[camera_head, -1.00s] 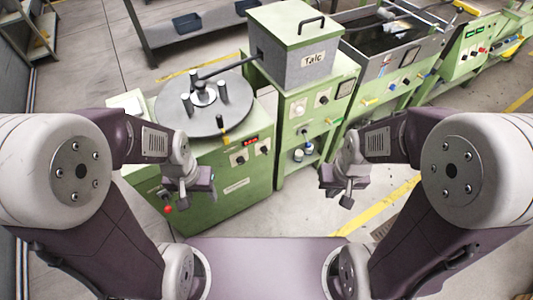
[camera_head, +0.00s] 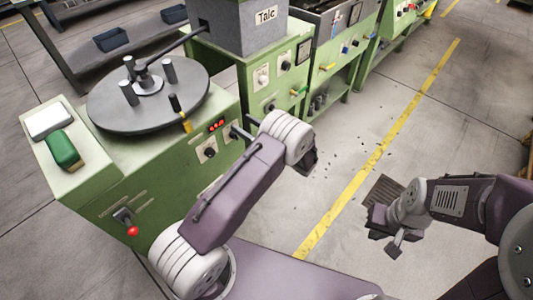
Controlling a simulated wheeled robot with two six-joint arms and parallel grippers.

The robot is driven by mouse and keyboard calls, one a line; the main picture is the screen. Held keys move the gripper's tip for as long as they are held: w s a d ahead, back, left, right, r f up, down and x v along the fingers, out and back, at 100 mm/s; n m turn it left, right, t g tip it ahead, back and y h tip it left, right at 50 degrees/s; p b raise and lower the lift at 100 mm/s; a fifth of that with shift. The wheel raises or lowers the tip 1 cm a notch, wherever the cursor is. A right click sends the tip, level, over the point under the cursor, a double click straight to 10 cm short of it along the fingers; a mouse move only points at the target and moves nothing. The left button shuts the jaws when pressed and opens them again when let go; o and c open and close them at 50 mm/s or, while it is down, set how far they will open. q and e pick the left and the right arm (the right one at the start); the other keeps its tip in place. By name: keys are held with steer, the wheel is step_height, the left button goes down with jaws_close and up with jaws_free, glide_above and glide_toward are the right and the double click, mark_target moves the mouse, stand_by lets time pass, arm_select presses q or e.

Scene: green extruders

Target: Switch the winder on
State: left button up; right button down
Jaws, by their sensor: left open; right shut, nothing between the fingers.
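The winder is a green cabinet (camera_head: 130,185) at the left, with a grey turntable disc (camera_head: 115,115) on top. Its front has a lit red display (camera_head: 216,125), a black knob (camera_head: 208,149) and a red-tipped lever (camera_head: 132,230). My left arm crosses in front of the cabinet and hides part of its front. A dark tip of my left gripper (camera_head: 243,130) shows beside the right end of the control panel; the rest is hidden behind the arm. I cannot tell whether it touches a knob. My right gripper (camera_head: 393,243) is shut and empty over the floor.
A green block (camera_head: 62,150) and a white box (camera_head: 50,120) are on the cabinet's left top. The grey Talc box (camera_head: 240,25) stands behind, on a green cabinet with knobs. A yellow floor line (camera_head: 375,155) and open floor lie to the right.

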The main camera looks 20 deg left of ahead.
mark_target(238, 138)
arm_select(q)
steer(key=s+d+f+m+t+b, duration=0.1)
steer(key=d+f+m+b, duration=0.2)
steer(key=f, duration=0.9)
steer(key=shift+h, duration=0.3)
steer(key=x, duration=0.3)
steer(key=b+x, duration=0.1)
steer(key=x, duration=0.4)
steer(key=shift+w+a+r+b, duration=0.1)
steer(key=shift+a+r+b, duration=0.2)
steer(key=shift+b, duration=0.1)
jaws_close()
arm_select(e)
step_height(238, 138, down, 7)
steer(key=shift+s, duration=0.15)
